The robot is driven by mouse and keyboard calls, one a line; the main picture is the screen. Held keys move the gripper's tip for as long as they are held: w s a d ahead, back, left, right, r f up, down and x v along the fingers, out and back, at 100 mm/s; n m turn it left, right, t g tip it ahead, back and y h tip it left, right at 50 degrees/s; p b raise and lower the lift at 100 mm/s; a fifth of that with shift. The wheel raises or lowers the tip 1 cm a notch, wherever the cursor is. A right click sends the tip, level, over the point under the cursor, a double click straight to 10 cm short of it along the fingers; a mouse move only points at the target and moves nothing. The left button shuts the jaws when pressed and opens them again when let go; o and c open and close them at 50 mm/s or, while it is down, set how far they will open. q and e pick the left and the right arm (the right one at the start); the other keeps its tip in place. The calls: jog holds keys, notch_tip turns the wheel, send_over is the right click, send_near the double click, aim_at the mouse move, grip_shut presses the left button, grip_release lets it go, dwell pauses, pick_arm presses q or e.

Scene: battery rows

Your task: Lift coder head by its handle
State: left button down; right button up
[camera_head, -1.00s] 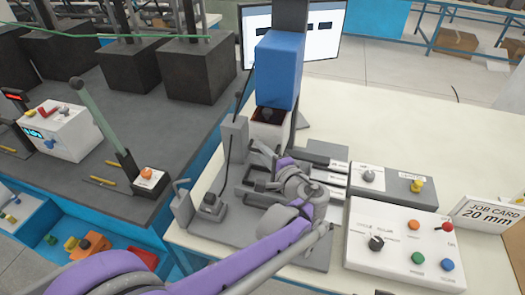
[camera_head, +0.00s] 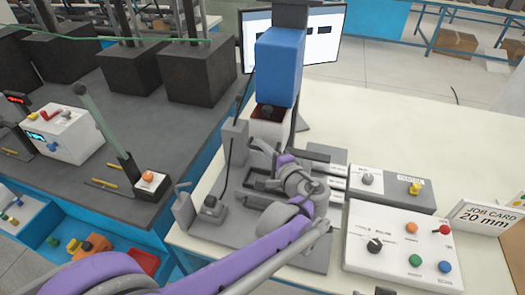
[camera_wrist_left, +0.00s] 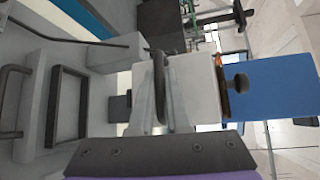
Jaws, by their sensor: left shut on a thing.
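The coder head is the white block (camera_head: 270,130) below the blue housing (camera_head: 279,65) on the dark column. It also shows in the left wrist view (camera_wrist_left: 196,84), where the picture is turned on its side. Its dark handle (camera_wrist_left: 159,75) stands out from the white face. My left gripper (camera_head: 273,156) is in front of the coder head, and its fingers in the left wrist view (camera_wrist_left: 160,112) are shut on the handle. The fingers partly hide the white block's lower part in the head view. My right gripper is not in view.
A control panel (camera_head: 400,222) with knobs and buttons lies to the right, near the job card (camera_head: 488,220). Grey fixture parts (camera_head: 238,146) stand close left of the gripper. A monitor (camera_head: 325,42) is behind. The white table (camera_head: 400,130) is clear at the back right.

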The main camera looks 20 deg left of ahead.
pick_arm(q)
jog(key=shift+r, duration=0.25)
jog(key=c, duration=0.9)
grip_release()
jog(key=shift+d, duration=0.1)
jog(key=b+v, duration=0.1)
jog(key=v, duration=0.9)
jog(key=shift+s+d, duration=0.15)
jog(key=shift+s, duration=0.15)
